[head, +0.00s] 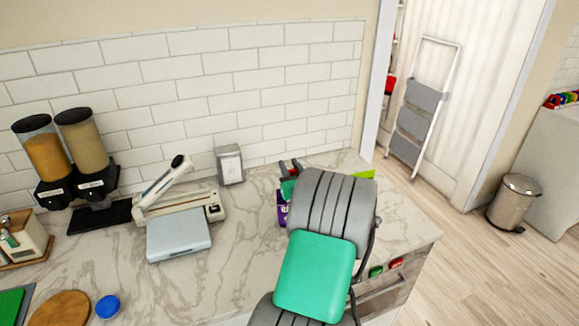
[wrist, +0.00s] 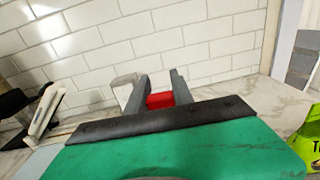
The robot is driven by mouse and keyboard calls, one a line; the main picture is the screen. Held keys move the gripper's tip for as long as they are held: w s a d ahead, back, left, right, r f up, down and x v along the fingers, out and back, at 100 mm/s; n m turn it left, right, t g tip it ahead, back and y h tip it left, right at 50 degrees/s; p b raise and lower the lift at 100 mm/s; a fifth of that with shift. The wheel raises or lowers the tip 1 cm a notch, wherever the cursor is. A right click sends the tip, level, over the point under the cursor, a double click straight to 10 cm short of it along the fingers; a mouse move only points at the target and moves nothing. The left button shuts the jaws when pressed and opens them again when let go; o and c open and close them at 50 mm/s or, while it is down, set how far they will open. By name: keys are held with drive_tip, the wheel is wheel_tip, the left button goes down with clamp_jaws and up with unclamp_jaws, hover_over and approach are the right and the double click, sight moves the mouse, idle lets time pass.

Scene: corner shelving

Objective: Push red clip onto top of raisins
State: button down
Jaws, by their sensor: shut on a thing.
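My gripper (head: 290,168) is at the back of the marble counter, partly hidden behind my own arm in the head view. In the wrist view my gripper (wrist: 154,90) has its two grey fingers on either side of the red clip (wrist: 160,100) and is shut on it. The clip's lower part is hidden by my gripper's body. A purple package (head: 282,209), apparently the raisins, stands on the counter just below my gripper in the head view, mostly covered by my arm. I cannot tell whether the clip touches the package.
A bright green package (head: 364,174) stands right of my gripper; it also shows in the wrist view (wrist: 309,142). A metal napkin holder (head: 230,165), a bag sealer (head: 180,205) and a scale (head: 179,236) are to the left. The tiled wall (head: 200,85) is close behind.

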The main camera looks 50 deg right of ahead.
drive_tip(key=shift+f+b, duration=0.95)
drive_tip(key=shift+f, duration=0.7)
drive_tip(key=c, duration=1)
unclamp_jaws()
drive_tip(key=shift+r, duration=0.1)
drive_tip(key=shift+s, duration=0.1)
drive_tip(key=b+v, duration=0.2)
drive_tip(key=v, duration=0.5)
drive_tip(key=shift+s+a, duration=0.25)
